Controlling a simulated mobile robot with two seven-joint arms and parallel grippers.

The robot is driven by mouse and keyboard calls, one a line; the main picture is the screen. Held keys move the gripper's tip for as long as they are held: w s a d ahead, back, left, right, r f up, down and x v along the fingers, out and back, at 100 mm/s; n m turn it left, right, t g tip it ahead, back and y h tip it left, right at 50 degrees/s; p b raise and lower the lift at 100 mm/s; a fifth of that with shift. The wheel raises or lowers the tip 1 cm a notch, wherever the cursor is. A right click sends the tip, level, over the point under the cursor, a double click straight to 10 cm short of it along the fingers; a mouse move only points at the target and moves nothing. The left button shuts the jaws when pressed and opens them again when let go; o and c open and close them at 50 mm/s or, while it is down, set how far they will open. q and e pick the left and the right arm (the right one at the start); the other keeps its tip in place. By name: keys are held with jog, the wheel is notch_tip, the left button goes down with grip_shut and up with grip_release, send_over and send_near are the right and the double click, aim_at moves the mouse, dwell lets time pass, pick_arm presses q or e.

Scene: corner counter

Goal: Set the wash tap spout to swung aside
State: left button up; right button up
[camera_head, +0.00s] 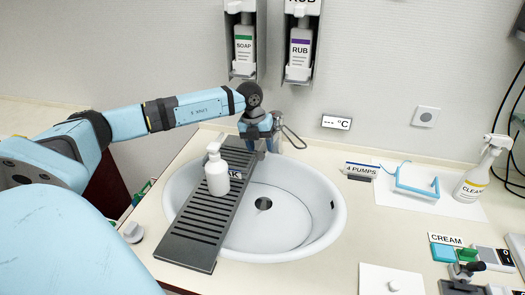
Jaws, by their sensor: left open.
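The wash tap (291,136) stands at the back rim of the white round basin (325,205). Only a thin grey bent part of it shows clearly; my gripper hides much of the rest, so I cannot tell where the spout points. My left arm reaches in from the left, and my left gripper (257,138) hangs down at the back of the basin, just left of that grey part. It is open. I cannot tell whether it touches the tap. My right gripper is not in view.
A dark slatted rack (195,238) lies across the basin's left side, with a white pump bottle (217,172) on it near my gripper. Soap (243,50) and rub (300,50) dispensers hang above. A spray bottle (478,172) and blue frame (416,186) stand right.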

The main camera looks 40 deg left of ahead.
aim_at(262, 149)
pick_arm(q)
jog(key=shift+w+d+f, duration=0.1)
jog(key=shift+d+f, duration=0.05)
jog(key=shift+f, duration=0.65)
jog(key=shift+w+d+f, duration=0.1)
jog(key=shift+f, duration=0.7)
grip_shut()
jog(key=s+a+m+b, duration=0.2)
jog(key=a+m, duration=0.2)
jog(key=a, duration=0.2)
jog(key=shift+a+g, duration=0.15)
jog(key=shift+g, duration=0.25)
jog(key=shift+r, duration=0.1)
grip_release()
